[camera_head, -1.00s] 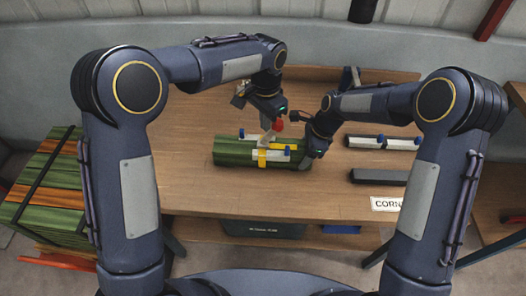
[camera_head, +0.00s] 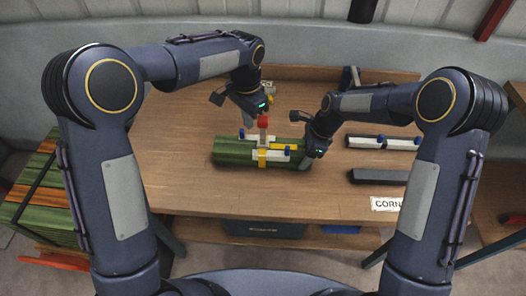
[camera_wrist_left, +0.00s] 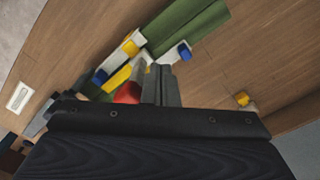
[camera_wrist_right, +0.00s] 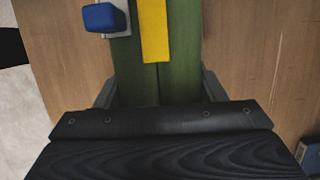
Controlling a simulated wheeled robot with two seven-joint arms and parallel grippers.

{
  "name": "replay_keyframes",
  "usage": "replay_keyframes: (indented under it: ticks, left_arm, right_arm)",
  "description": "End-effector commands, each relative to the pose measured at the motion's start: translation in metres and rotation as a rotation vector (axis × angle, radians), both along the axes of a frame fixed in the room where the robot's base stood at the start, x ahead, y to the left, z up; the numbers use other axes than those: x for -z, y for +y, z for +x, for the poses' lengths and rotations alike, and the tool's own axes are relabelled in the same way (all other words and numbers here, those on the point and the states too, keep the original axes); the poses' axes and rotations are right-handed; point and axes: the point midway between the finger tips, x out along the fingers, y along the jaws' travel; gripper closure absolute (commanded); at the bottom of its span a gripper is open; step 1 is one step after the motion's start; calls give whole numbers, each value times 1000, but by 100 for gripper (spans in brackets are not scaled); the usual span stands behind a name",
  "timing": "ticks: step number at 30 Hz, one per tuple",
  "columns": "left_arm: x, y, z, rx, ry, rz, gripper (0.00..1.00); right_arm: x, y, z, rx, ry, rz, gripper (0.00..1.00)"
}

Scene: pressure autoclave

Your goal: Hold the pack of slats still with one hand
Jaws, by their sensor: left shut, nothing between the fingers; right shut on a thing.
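The pack of green slats (camera_head: 230,154) lies on the table, with white clamp bars (camera_head: 262,155), blue knobs and a yellow band (camera_head: 284,146) on it. My right gripper (camera_head: 305,160) is shut on its right end. The right wrist view shows a finger on each side of the green slats (camera_wrist_right: 180,75). A red-tipped grey upright piece (camera_head: 263,123) stands at the middle of the pack. My left gripper (camera_head: 261,116) is shut and empty just above it. In the left wrist view, the closed left fingers (camera_wrist_left: 162,84) are beside the red tip (camera_wrist_left: 127,93); contact is unclear.
Grey and white bars with blue knobs (camera_head: 366,141) and a dark bar (camera_head: 378,177) lie to the right. A label card (camera_head: 386,204) is at the front edge. Strapped coloured slats (camera_head: 30,195) stand left of the table. The table's left part is clear.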

Motion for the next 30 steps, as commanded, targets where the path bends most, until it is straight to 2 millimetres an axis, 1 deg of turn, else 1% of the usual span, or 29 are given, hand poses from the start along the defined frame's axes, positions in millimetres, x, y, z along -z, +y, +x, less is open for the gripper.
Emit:
replay_keyframes:
  ticks: [11,30]
  left_arm:
    - [0,-3,0,1,0,0,100]
    - [5,-35,0,1,1,-1,100]
  right_arm:
    - [0,0,0,0,1,1,64]
    - [0,0,0,0,1,1,64]
